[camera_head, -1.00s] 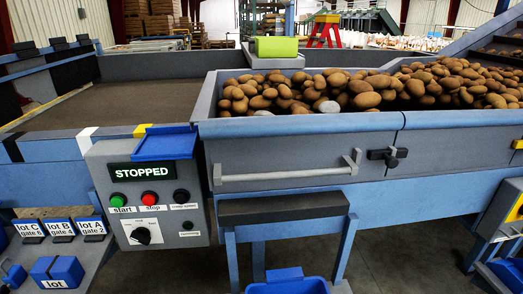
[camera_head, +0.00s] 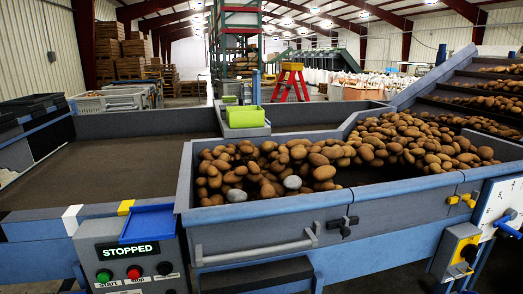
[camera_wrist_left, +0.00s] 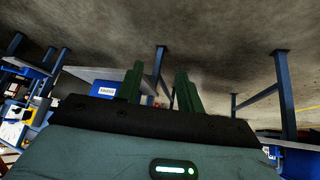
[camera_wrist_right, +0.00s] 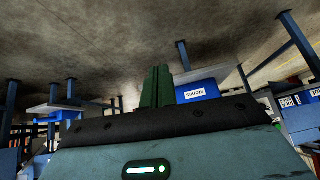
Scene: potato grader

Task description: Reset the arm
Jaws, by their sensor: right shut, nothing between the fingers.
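My left gripper (camera_wrist_left: 161,85) shows in the left wrist view with its two green fingers apart and nothing between them. My right gripper (camera_wrist_right: 157,87) shows in the right wrist view with its green fingers together and nothing held. Neither gripper nor arm shows in the head view. Both wrist views look upside down, with concrete floor at the top and blue table legs around. A blue bin with a white label (camera_wrist_right: 197,91) appears behind the right fingers, apart from them. Another labelled blue bin (camera_wrist_left: 106,90) appears left of the left fingers.
The grader's grey hopper (camera_head: 250,234) holds many potatoes and a few grey stones. A control panel (camera_head: 130,262) at the lower left reads STOPPED. A lime-green box (camera_head: 245,117) stands behind the hopper.

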